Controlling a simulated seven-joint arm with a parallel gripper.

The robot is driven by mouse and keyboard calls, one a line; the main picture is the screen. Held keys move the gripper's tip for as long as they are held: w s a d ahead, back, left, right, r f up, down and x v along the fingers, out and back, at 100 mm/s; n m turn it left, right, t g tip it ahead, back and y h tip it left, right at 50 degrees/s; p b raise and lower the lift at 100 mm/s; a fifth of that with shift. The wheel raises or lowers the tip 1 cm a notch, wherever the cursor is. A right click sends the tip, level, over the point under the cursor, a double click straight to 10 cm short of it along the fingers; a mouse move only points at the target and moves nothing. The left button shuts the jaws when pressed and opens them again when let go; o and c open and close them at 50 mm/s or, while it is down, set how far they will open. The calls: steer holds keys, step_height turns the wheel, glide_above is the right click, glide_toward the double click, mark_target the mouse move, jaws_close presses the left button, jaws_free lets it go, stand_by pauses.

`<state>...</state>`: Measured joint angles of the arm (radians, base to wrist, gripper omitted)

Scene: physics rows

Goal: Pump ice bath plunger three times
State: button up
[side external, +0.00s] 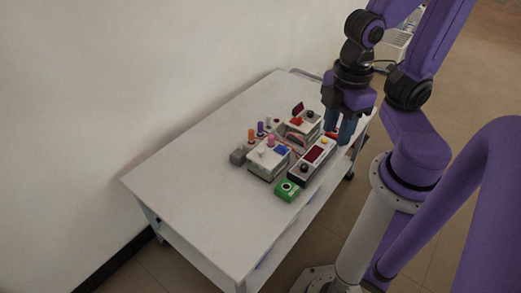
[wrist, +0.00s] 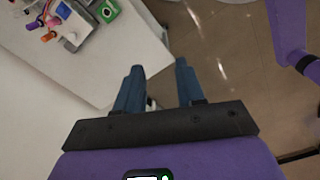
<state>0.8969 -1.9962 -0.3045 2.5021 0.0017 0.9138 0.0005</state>
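A white box (side external: 267,164) with a blue patch and a pink-topped knob (side external: 271,142) stands on the table. A second white box (side external: 298,136) with a red patch and a dark knob (side external: 307,115) stands behind it. I cannot tell for sure which part is the ice bath plunger. My gripper (side external: 339,133) hangs right of the boxes, near the table's right edge. In the wrist view my gripper (wrist: 159,67) has its two blue fingers apart with nothing between them. The boxes lie at the upper left there, away from the fingers.
The white table (side external: 190,190) is bare at its left and front. Small orange (side external: 251,134) and purple (side external: 260,128) pieces stand behind. A wall borders the left.

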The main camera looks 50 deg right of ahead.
jaws_close()
stand_by(1.5)
